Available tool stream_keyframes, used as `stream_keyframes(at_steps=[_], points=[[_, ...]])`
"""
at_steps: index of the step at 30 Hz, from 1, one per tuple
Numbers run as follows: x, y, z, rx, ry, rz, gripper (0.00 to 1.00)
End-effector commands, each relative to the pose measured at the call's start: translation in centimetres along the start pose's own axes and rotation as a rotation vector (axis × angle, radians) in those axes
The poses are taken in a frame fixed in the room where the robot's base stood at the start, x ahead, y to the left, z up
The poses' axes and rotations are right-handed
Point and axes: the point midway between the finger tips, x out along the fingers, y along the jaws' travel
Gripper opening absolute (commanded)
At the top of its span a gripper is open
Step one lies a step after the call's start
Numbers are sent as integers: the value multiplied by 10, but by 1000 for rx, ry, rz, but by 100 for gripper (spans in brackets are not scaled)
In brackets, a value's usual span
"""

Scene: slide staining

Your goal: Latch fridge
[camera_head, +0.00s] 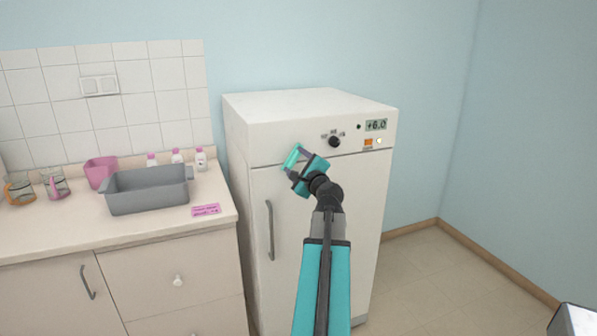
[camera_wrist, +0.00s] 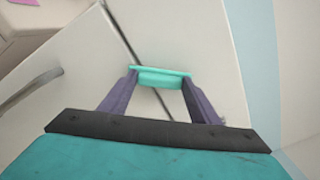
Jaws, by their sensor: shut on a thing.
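The white fridge (camera_head: 310,104) stands against the wall. Its door (camera_head: 338,210) looks closed, with a thin dark seam below the control panel. A grey vertical handle (camera_head: 269,230) is on the door's left side; it also shows in the wrist view (camera_wrist: 32,84). My gripper (camera_head: 298,164) is in front of the seam at the door's upper left. It is shut on a small teal bar (camera_wrist: 160,72), which lies across the seam in the wrist view and also shows in the head view (camera_head: 292,156). I cannot tell whether the bar is fixed to the fridge.
The fridge panel has a black knob (camera_head: 334,142), a display (camera_head: 376,125) reading +6.0 and an orange switch (camera_head: 368,142). The counter (camera_head: 150,229) at left holds a grey basin (camera_head: 147,197), jugs, bottles and a pink note. The floor (camera_head: 440,285) at right is clear.

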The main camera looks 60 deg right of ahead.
Motion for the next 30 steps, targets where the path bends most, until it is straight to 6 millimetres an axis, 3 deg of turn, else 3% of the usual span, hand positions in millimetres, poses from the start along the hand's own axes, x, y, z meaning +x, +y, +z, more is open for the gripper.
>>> stream_keyframes(at_steps=[18,30], points=[[0,7,-4,-483,0,3,34],[-1,6,-3,-628,-1,5,34]])
